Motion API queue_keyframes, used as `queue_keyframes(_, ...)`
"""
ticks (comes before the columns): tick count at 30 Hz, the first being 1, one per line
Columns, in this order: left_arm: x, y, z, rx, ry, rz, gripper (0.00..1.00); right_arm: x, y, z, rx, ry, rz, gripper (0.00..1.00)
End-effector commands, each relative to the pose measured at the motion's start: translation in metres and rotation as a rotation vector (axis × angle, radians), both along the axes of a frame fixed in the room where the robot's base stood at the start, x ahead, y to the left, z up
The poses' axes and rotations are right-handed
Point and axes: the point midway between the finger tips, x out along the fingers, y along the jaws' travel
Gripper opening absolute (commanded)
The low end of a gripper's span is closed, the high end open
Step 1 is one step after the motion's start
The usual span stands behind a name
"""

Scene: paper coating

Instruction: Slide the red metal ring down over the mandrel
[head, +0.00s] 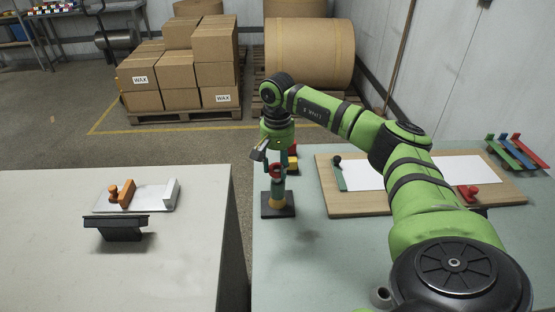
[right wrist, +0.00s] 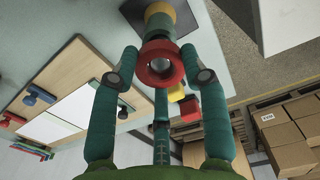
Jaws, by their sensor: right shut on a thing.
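The red metal ring (head: 275,170) is in my right gripper, above the mandrel's black square base (head: 278,211). In the right wrist view the ring (right wrist: 161,64) shows its round opening, between the fingertips of my right gripper (right wrist: 160,72). My right gripper (head: 275,172) points down and is shut on the ring. The mandrel (head: 277,200) stands upright on the base, with an orange-yellow part low down. The fingers and ring hide its upper part. I cannot tell whether the mandrel's tip is inside the ring. My left gripper is not in view.
Red and yellow blocks (head: 293,160) stand close behind the gripper. A wooden board (head: 326,185) with white paper lies to the right, and coloured bars (head: 517,150) beyond it. A separate grey table (head: 60,230) at left holds a metal plate with an orange tool (head: 126,194).

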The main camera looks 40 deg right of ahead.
Motion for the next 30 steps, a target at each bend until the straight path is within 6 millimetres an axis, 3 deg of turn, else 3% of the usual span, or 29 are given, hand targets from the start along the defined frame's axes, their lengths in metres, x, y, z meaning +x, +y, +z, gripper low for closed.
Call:
queue_keyframes(20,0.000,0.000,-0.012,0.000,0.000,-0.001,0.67,0.000,0.000,-0.018,0.000,0.000,0.000,0.13)
queue_keyframes(21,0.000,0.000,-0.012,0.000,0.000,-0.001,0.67,0.000,0.000,-0.018,0.001,-0.001,0.000,0.49)
queue_keyframes(23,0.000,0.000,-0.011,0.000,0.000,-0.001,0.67,0.000,0.000,-0.017,0.001,-0.001,0.000,0.73)
queue_keyframes(30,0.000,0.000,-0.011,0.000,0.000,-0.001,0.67,0.000,0.000,-0.017,0.000,0.000,0.000,0.73)
